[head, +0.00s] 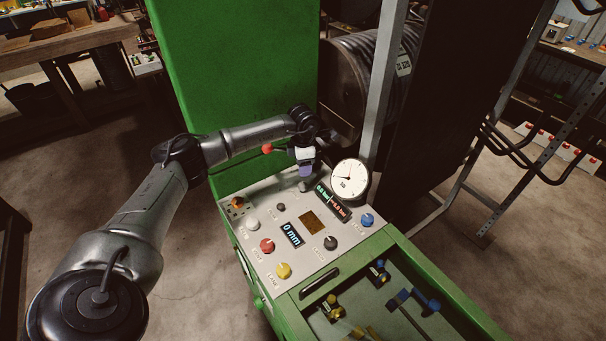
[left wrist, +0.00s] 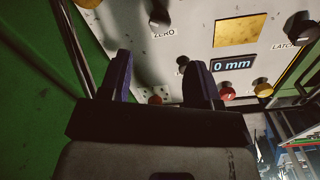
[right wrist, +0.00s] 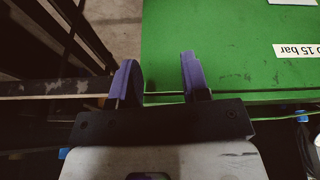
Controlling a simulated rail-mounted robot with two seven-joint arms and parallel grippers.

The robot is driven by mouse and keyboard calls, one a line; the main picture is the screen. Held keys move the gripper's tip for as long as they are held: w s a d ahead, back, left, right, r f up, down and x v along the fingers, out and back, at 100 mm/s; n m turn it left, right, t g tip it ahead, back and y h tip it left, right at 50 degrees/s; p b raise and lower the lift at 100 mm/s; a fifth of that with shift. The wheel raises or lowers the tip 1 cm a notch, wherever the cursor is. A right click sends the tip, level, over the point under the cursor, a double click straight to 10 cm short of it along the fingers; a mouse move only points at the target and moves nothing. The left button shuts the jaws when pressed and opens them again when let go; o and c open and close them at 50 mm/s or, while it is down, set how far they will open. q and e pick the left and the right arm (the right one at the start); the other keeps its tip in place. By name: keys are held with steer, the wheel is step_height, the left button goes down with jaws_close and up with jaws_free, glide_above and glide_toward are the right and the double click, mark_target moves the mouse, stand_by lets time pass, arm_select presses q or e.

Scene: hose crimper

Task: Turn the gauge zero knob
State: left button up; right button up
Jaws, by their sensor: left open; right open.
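The control panel (head: 262,222) has a round white gauge (head: 349,180) at its back right. In the left wrist view a dark grey knob (left wrist: 158,14) stands beside the word ZERO (left wrist: 163,34). In the head view a grey knob (head: 305,186) shows just below my left gripper (head: 305,171). My left gripper is open over the back of the panel; its two purple fingers are apart in the left wrist view (left wrist: 160,72), with nothing between them. The zero knob lies beyond the fingertips. My right gripper (right wrist: 157,72) is open and empty; it is outside the head view.
Blue (head: 367,220), red (head: 267,245), yellow (head: 283,271) and dark (head: 330,243) knobs stand on the panel. A display (head: 292,235) reads 0 mm. A green tray (head: 398,246) with fittings lies in front. A green upright panel (head: 240,80) rises behind.

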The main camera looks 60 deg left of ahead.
arm_select(q)
steer(key=shift+r, duration=2.15)
